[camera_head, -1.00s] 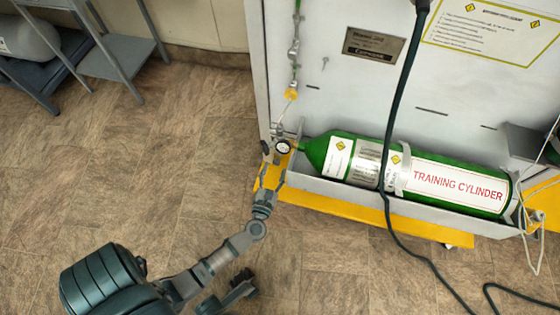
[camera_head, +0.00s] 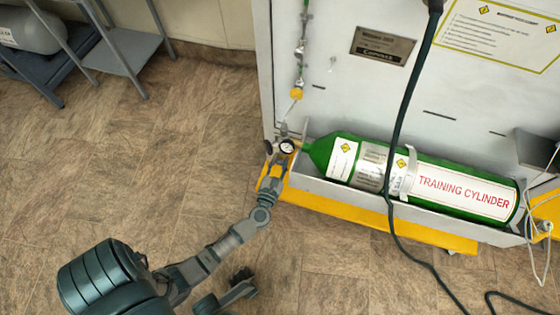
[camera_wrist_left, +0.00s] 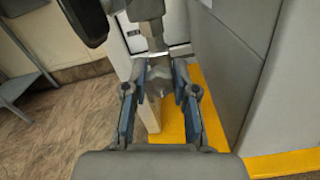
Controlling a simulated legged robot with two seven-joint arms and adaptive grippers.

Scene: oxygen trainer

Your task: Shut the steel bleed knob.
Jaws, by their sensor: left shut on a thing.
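The steel bleed knob (camera_wrist_left: 155,84) is a small grey piece between the fingertips in the left wrist view. My left gripper (camera_wrist_left: 158,80) is shut on it, with one finger on each side. In the head view my left gripper (camera_head: 276,168) is just below the round pressure gauge (camera_head: 287,146), at the neck of the green training cylinder (camera_head: 318,152). The knob is hidden by the fingers there.
The cylinder lies in a grey tray with a yellow base edge (camera_head: 400,228) along the white panel (camera_head: 345,95). A dark hose (camera_head: 391,170) hangs across its front.

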